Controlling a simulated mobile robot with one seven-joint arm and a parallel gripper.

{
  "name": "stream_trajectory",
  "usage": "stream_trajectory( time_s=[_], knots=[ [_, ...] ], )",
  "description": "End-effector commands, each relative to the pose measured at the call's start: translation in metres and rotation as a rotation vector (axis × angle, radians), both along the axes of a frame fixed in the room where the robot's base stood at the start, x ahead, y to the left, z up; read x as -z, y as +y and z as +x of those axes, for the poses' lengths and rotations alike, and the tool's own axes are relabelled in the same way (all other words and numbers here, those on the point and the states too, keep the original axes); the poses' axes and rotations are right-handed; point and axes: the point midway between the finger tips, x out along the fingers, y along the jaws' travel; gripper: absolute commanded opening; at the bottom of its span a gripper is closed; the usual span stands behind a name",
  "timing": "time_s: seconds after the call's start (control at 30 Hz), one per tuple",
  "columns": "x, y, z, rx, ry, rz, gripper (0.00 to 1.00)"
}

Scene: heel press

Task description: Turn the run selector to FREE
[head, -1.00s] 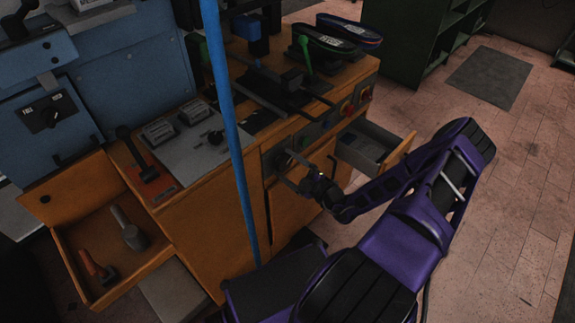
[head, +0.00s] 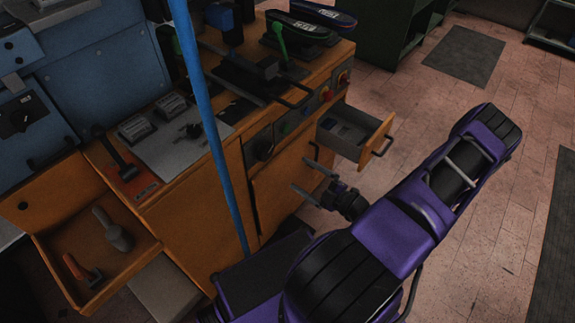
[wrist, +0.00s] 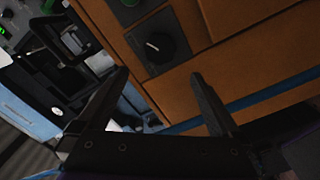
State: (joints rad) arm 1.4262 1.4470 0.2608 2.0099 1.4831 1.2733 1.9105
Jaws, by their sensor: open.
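A black rotary knob with a white pointer line (wrist: 158,45) sits on a dark square plate on the orange bench front. In the head view this knob (head: 264,147) is small and its labels cannot be read. Another black knob on a dark plate (head: 18,119) is on the blue machine at the left edge; I cannot tell from labels which is the run selector. My gripper (head: 300,173) is open and empty, in front of the bench and apart from the bench knob. In the wrist view the gripper (wrist: 159,74) has its fingertips spread below the knob.
An open drawer (head: 372,150) juts out right of the gripper. Another open drawer (head: 148,252) holds tools at the left. A blue pole (head: 210,125) stands before the bench. Red and green buttons line the panel.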

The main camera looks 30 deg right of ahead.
Motion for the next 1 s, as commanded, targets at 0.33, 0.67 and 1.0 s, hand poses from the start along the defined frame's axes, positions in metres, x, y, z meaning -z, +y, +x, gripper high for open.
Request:
stream_trajectory(
  time_s=[0.33, 0.67, 1.0],
  knots=[
    [0.0, -0.012, -0.036, -0.001, 0.001, 0.001, 1.0],
    [0.0, -0.013, -0.036, -0.001, 0.001, 0.001, 1.0],
    [0.006, -0.009, -0.036, -0.043, 0.021, -0.053, 1.0]
  ],
)
